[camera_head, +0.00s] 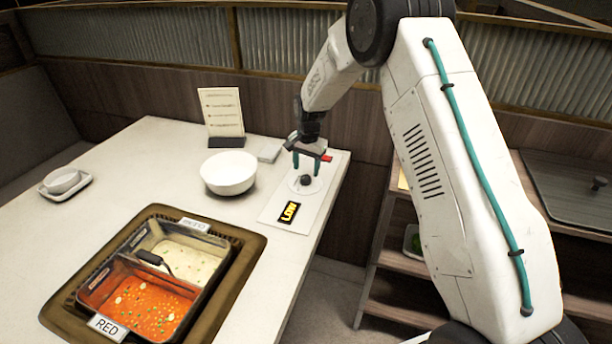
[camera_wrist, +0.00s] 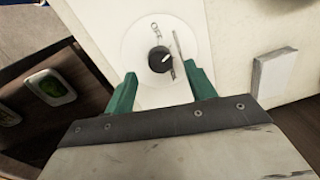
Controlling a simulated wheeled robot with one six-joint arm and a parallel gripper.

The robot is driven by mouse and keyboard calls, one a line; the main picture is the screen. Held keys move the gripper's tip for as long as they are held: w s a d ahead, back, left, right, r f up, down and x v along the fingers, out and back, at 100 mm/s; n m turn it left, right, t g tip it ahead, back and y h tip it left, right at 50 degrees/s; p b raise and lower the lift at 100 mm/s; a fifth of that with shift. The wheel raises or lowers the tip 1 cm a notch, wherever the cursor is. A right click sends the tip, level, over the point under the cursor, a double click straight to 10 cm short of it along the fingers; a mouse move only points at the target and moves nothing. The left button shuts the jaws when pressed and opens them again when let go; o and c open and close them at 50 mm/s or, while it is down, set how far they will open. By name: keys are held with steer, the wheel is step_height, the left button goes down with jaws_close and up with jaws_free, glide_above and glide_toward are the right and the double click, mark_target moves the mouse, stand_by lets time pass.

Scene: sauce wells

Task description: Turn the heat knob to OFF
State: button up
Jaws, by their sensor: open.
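The heat knob (camera_head: 305,180) is a small black knob on a round white dial, on a pale panel (camera_head: 275,213) at the table's right edge. A black label with yellow letters reading LOW (camera_head: 289,212) lies at the panel's near end. In the wrist view the knob (camera_wrist: 160,60) has a white pointer mark, and the dial (camera_wrist: 140,35) carries small markings too small to read. My gripper (camera_head: 310,162) hangs above the knob. In the wrist view its two green fingers (camera_wrist: 161,84) are apart and empty, with the knob just beyond the gap between their tips.
A white bowl (camera_head: 228,188) and a menu stand (camera_head: 222,115) stand left of the panel. A two-part pot (camera_head: 112,322) with red and pale broth sits in the table (camera_head: 110,175). A shelf cart (camera_head: 385,270) stands at the right. A white block (camera_wrist: 272,75) lies beside the panel.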

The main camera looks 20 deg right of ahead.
mark_target(306, 178)
steer(key=shift+a+f, duration=0.1)
steer(key=shift+f, duration=1.9)
steer(key=c, duration=1)
steer(key=shift+o, duration=0.2)
steer(key=shift+n, duration=0.3)
steer(key=n, duration=0.4)
steer(key=shift+n, duration=2.7)
